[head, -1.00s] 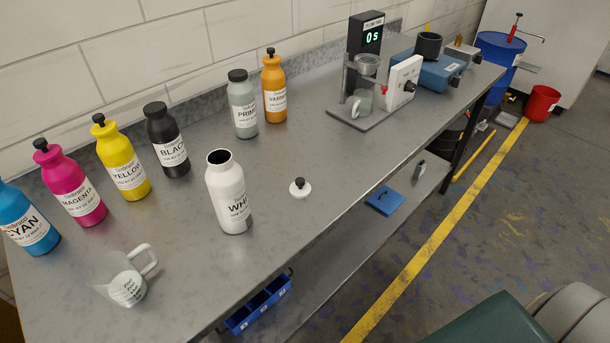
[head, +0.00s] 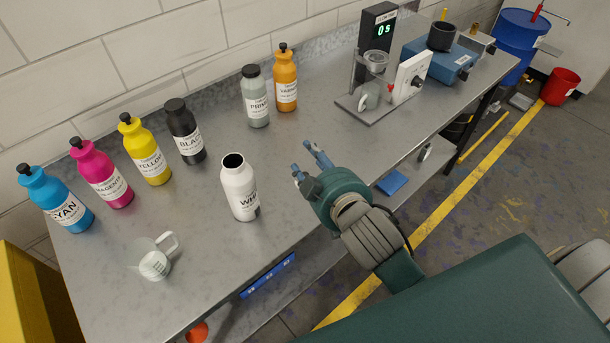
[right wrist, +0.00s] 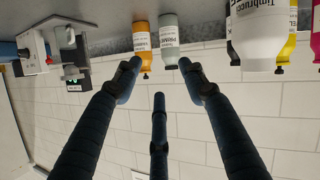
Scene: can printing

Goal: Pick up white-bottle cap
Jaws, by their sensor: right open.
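The white bottle (head: 240,190) stands upright and uncapped on the grey bench. Its white cap with a black knob does not show now; where it lay, right of the bottle, my right gripper (head: 303,157) covers the bench in the head view. That gripper is open over the bench's front part, right of the white bottle and apart from it. In the right wrist view the fingers of my right gripper (right wrist: 160,76) are spread with nothing seen between them. The white bottle (right wrist: 257,35) shows there upside down at the upper right. My left gripper is out of view.
Capped cyan (head: 60,205), magenta (head: 104,178), yellow (head: 147,155), black (head: 186,138), grey primer (head: 256,102) and orange varnish (head: 285,85) bottles line the back. A clear measuring cup (head: 155,262) stands front left. A flow timer stand (head: 372,117) stands farther right.

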